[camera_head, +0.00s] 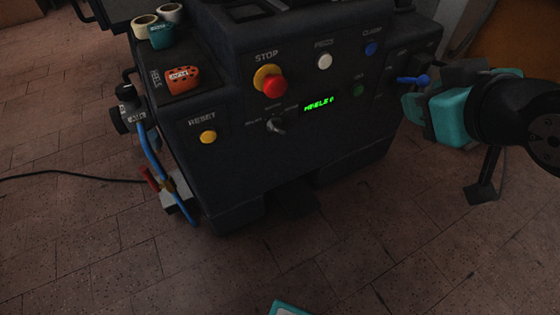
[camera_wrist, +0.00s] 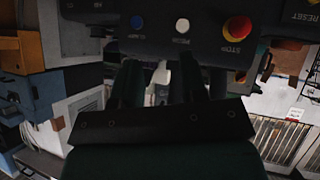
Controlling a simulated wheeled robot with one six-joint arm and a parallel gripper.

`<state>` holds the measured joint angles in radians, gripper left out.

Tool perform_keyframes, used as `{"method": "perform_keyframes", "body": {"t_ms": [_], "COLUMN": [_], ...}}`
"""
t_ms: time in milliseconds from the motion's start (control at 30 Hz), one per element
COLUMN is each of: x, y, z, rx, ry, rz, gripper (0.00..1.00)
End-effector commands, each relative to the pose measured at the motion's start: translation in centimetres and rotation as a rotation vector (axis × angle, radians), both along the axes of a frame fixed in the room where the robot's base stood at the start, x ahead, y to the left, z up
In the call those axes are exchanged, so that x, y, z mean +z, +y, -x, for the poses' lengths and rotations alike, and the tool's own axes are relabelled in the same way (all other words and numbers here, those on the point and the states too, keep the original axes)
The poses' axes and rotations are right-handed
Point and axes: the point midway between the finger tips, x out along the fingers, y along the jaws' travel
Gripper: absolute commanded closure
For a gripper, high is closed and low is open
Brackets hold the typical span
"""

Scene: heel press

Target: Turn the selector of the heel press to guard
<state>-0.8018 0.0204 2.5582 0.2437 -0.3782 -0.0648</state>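The heel press (camera_head: 240,165) is a large dark machine in the middle of the head view. Its selector (camera_head: 275,125) is a small grey knob on the front face, below the red stop button. Small labels surround the knob, too small to read surely, and I cannot tell which one it points to. My gripper (camera_head: 413,106) is at the right of the press, apart from the selector, just below a blue lever. In the wrist view my gripper (camera_wrist: 160,72) has its two dark fingers apart, with nothing clearly held between them. The selector is not clearly seen there.
The stop button (camera_head: 271,82), white button (camera_head: 324,61), blue button (camera_head: 371,48), green button (camera_head: 358,89) and yellow reset button (camera_head: 208,137) share the panel. The blue lever (camera_head: 420,80) sticks out at right. A blue hose (camera_head: 150,152) hangs at left.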

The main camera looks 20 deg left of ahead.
Motion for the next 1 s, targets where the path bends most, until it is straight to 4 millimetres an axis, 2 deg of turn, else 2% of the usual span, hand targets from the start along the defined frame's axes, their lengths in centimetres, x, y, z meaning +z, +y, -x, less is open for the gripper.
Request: {"method": "perform_keyframes", "body": {"t_ms": [33, 267, 400, 500, 700, 867, 1000], "x": [-4.3, -11.9, -16.3, -18.8, -21.6, -21.9, -21.5], "y": [0.8, 4.3, 6.7, 8.3, 10.5, 11.2, 11.7], "z": [-0.1, -0.1, 0.8, 1.8, 3.6, 4.2, 3.9], "rx": [0.026, 0.154, 0.253, 0.322, 0.429, 0.462, 0.463], "ry": [-0.051, -0.308, -0.464, -0.566, -0.705, -0.748, -0.752], "rz": [0.004, 0.006, 0.001, -0.005, -0.021, -0.026, -0.024], "gripper": [0.61, 0.61, 0.61, 0.61, 0.61, 0.61, 0.61]}}
